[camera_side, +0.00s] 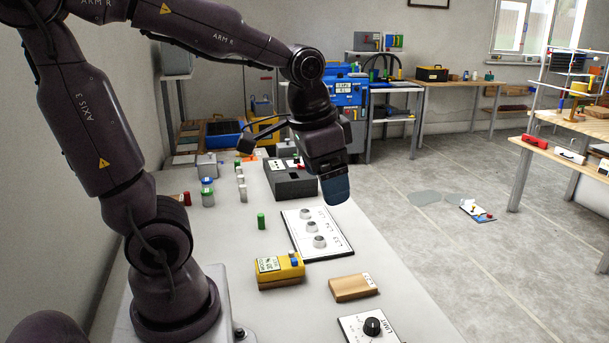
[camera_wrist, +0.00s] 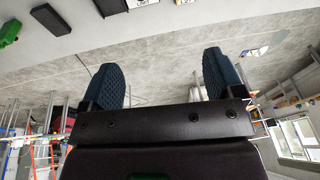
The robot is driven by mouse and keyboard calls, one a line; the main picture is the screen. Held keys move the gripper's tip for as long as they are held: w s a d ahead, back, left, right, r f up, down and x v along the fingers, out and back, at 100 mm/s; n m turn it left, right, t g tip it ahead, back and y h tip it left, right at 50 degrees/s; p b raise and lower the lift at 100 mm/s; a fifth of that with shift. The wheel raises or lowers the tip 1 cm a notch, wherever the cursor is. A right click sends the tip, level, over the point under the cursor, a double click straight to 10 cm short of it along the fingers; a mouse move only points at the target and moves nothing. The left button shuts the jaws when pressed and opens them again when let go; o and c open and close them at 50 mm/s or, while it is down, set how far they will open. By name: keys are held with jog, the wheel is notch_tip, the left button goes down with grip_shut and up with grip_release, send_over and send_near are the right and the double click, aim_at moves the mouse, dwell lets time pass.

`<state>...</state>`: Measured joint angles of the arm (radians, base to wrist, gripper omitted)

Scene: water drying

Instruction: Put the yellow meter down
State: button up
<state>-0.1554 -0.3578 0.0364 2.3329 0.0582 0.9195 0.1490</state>
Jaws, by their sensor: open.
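The yellow meter (camera_side: 280,270) rests on the white bench (camera_side: 225,300) in the side view, towards the front. It has a pale label and a blue knob on top. My gripper (camera_side: 337,192) is above and behind the meter, over the right edge of the bench, clear of it. In the wrist view, the two blue ridged fingers of my gripper (camera_wrist: 158,78) stand apart with nothing held between them. The meter cannot be made out in the wrist view.
A white panel with three round sockets (camera_side: 316,235) lies behind the meter. A tan block (camera_side: 353,288) and a white dial panel (camera_side: 370,328) lie to its right. A green cylinder (camera_side: 261,221) stands behind it. A dark grey box (camera_side: 290,182) stands farther back.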

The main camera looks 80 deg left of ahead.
jog(key=s+d+r+t+h, duration=0.1)
jog(key=s+d+r+t, duration=0.2)
jog(key=s+d, duration=0.1)
jog(key=shift+s+d, duration=0.35)
jog(key=shift+d, duration=0.45)
